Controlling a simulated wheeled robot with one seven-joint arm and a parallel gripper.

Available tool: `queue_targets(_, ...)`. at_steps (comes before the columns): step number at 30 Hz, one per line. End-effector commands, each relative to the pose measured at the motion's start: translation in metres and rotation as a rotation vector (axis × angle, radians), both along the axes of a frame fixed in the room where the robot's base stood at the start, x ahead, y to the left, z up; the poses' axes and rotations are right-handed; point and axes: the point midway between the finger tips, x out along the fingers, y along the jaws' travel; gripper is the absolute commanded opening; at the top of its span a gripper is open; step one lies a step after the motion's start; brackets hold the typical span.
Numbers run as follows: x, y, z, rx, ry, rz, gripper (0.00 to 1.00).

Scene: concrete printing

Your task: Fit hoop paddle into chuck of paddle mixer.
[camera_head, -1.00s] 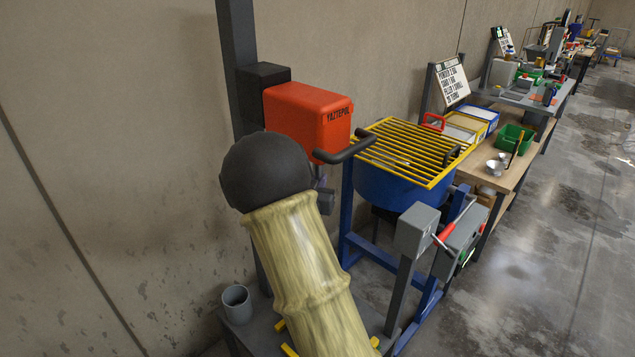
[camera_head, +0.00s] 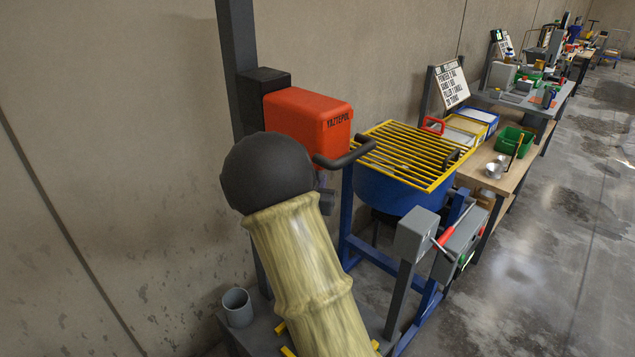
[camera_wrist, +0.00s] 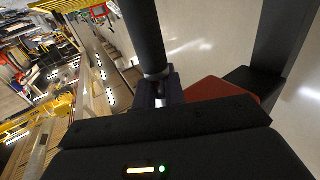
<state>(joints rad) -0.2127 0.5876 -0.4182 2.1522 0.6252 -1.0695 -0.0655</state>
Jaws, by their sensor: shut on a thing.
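The paddle mixer (camera_head: 307,118) is an orange-red box on a dark upright post, with a black curved handle (camera_head: 345,155). A small grey part, perhaps its chuck (camera_head: 327,202), shows below it beside my arm. In the wrist view, the mixer's red body (camera_wrist: 215,90) lies just right of my gripper (camera_wrist: 163,95). The dark jaws are shut on a small grey metal piece, which I take to be the hoop paddle's shaft (camera_wrist: 166,84). A black tube, perhaps the handle, crosses above the jaws. The hoop is not visible, and I cannot tell whether shaft and chuck touch.
A blue drum with a yellow grate (camera_head: 405,155) stands right of the mixer, with a grey control box (camera_head: 415,232) in front. A grey cup (camera_head: 237,307) stands on the low base at lower left.

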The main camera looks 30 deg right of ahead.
Motion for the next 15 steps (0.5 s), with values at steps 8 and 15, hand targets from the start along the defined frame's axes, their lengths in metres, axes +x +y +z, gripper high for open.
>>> queue_targets(8, 0.002, -0.001, 0.001, -0.010, -0.023, 0.001, 0.00)
queue_targets(15, 0.002, -0.001, -0.010, -0.008, -0.018, 0.000, 0.00)
